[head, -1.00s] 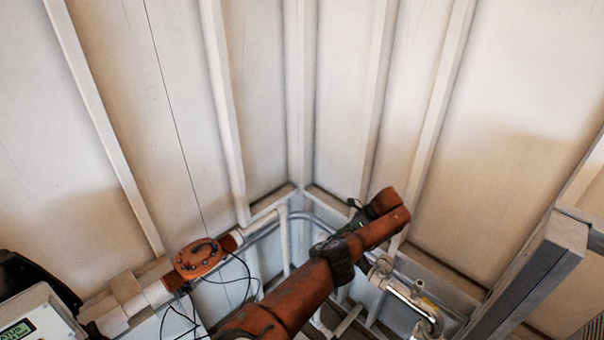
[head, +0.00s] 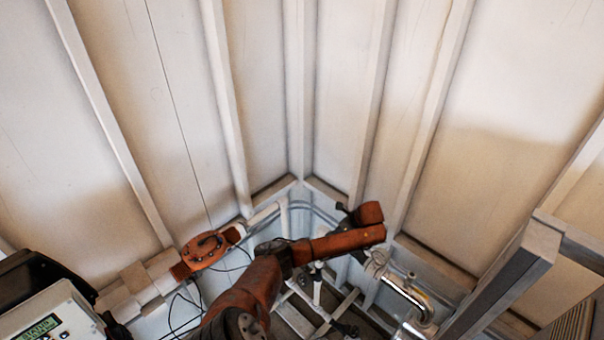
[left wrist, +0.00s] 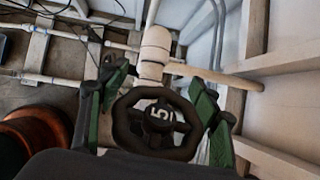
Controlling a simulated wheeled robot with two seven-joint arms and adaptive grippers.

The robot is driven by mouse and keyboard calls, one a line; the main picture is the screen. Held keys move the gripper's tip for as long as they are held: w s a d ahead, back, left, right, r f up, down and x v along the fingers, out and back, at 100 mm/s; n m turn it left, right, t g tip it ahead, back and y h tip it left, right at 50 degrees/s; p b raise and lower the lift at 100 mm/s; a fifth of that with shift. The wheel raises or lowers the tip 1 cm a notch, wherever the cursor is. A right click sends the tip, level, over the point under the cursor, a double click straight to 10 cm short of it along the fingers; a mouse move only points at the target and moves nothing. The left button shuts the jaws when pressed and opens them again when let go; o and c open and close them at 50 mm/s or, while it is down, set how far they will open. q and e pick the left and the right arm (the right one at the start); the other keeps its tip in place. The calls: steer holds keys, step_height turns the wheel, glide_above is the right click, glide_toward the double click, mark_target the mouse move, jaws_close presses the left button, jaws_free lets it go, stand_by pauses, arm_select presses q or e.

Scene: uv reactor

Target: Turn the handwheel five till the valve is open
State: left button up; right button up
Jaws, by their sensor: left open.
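The black handwheel five (left wrist: 157,122), marked with a white "5", is in the left wrist view, low in the middle. It faces the camera, in front of a white pipe (left wrist: 155,52). My left gripper (left wrist: 158,85) is open, with one green-padded finger on each side of the wheel. I cannot tell whether the fingers touch the rim. In the head view my left arm reaches into the corner, and I cannot make out its fingers or the handwheel there. My right gripper is in neither view.
Light panelled walls (head: 250,90) meet in a corner. An orange flanged fitting (head: 204,250) sits on the pipe at left. A meter box (head: 48,316) is at lower left. A shiny metal pipe (head: 405,292) and a grey frame post (head: 505,280) stand at right.

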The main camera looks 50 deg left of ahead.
arm_select(q)
steer(key=w+d+r+m+t+h+b, duration=0.25)
steer(key=m+t+h+b, duration=0.3)
steer(key=t+b, duration=0.35)
steer(key=w+d+r+m+t+h+b, duration=0.25)
steer(key=m+t+h+b, duration=0.25)
steer(key=m+t+b, duration=0.3)
steer(key=a+b+v, duration=0.1)
steer(key=b+v, duration=0.2)
steer(key=v, duration=0.9)
steer(key=w+a+r+n+g+y+p, duration=0.1)
steer(key=w+a+n+y+p, duration=0.1)
steer(key=a, duration=0.7)
steer(key=w+a+r+n+g+y+p, duration=0.1)
steer(key=w+a+y, duration=0.4)
steer(key=a, duration=0.5)
steer(key=w+a+r+n+g+y+p, duration=0.1)
steer(key=w+a+n+g+y+p, duration=0.2)
steer(key=a, duration=0.7)
steer(key=shift+w+r+n+y+p, duration=0.4)
steer(key=shift+n+y, duration=0.55)
steer(key=shift+y, duration=0.7)
